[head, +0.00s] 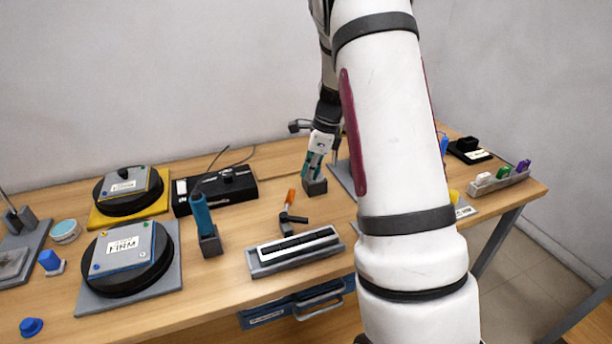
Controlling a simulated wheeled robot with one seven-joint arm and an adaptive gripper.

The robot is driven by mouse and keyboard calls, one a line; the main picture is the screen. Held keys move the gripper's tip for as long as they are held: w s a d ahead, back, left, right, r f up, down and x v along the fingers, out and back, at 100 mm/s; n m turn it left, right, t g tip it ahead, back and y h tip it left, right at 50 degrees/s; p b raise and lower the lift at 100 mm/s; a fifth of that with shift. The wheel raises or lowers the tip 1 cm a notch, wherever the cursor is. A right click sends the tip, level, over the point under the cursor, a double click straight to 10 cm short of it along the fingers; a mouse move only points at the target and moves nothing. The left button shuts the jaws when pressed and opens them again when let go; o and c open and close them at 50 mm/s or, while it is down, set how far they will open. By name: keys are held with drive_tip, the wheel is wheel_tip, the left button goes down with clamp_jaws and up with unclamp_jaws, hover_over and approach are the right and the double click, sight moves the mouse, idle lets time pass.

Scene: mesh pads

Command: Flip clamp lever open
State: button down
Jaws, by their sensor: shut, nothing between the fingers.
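A small dark clamp-like piece (290,218) with an orange-tipped lever (291,197) stands on the wooden table, near the middle. The lever points up and leans slightly; I take it for the clamp lever. My arm reaches over the table from the right, and my gripper (314,166) points down behind and a little right of the orange lever, apart from it in the picture. It looks shut and empty. Its fingertips are small, close to a dark block (315,187), and I cannot tell whether they touch it. My upper arm hides the table to the right.
A grey tray with a black-and-white bar (256,268) lies in front of the lever. A blue handle in a holder (209,243) stands to the left. Round black pads (125,275) and a black box (243,190) lie further left. A rack (500,181) is far right.

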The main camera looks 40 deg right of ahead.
drive_tip(key=shift+p+v, duration=0.5)
drive_tip(key=shift+v, duration=0.65)
drive_tip(key=s+a+r+n, duration=0.4)
drive_tip(key=a+r+n, duration=0.1)
drive_tip(key=a+r, duration=0.2)
drive_tip(key=s+a+r+n, duration=0.4)
drive_tip(key=a+r+n, duration=0.2)
drive_tip(key=a+r, duration=0.1)
drive_tip(key=s+a+r+n+t+h, duration=0.1)
drive_tip(key=s+a+r+n, duration=0.1)
drive_tip(key=s+a+n, duration=0.2)
drive_tip(key=s+a+r+n+t+h, duration=0.1)
drive_tip(key=s+a+n, duration=0.4)
drive_tip(key=s+n, duration=0.6)
drive_tip(key=s+r+t, duration=0.1)
drive_tip(key=s, duration=0.2)
drive_tip(key=shift+a+n, duration=0.3)
drive_tip(key=shift+a, duration=0.05)
drive_tip(key=shift+s+r, duration=0.1)
drive_tip(key=shift+r, duration=0.05)
